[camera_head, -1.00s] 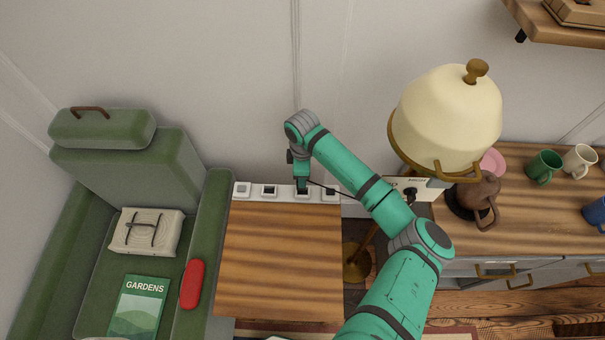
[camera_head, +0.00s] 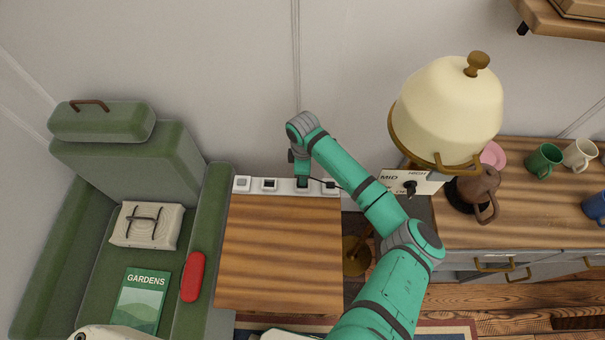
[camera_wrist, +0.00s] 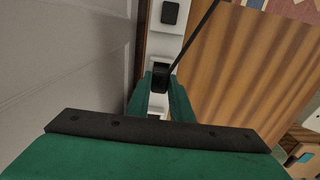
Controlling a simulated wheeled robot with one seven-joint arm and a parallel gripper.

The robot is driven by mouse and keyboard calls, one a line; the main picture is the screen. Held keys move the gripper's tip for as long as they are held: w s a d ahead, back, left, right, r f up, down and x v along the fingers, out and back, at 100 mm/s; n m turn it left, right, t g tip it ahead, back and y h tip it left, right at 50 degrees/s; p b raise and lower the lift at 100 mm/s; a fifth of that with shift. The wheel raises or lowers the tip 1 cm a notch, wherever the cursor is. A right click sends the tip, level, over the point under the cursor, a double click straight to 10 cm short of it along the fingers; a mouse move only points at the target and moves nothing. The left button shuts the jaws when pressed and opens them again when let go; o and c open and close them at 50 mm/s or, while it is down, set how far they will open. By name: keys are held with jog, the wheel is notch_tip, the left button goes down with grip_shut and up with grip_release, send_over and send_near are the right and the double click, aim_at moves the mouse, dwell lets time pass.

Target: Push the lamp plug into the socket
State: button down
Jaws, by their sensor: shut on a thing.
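A white socket strip (camera_head: 255,185) runs along the back edge of the wooden table, with several dark sockets. My gripper (camera_head: 302,183) points down at the strip, right of its middle. In the wrist view, my green fingers (camera_wrist: 161,85) are shut on the black lamp plug (camera_wrist: 160,74), right at the white strip (camera_wrist: 163,45). A thin dark cable (camera_wrist: 195,38) runs from the plug up to the right. I cannot tell how deep the plug sits, as the fingers hide its lower end. The cream lamp (camera_head: 447,115) stands to the right, behind my arm.
A wooden table (camera_head: 280,250) below the strip is clear. A green armchair (camera_head: 125,165) with a book stands at left. The wall is close behind the strip.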

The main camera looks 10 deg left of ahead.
jog(key=shift+s+a+f, duration=0.15)
jog(key=shift+s+f, duration=0.1)
jog(key=shift+f, duration=0.05)
jog(key=c, duration=1.5)
grip_release()
jog(key=shift+w, duration=0.15)
jog(key=shift+r, duration=0.1)
notch_tip(320, 180, up, 11)
jog(key=shift+f, duration=0.1)
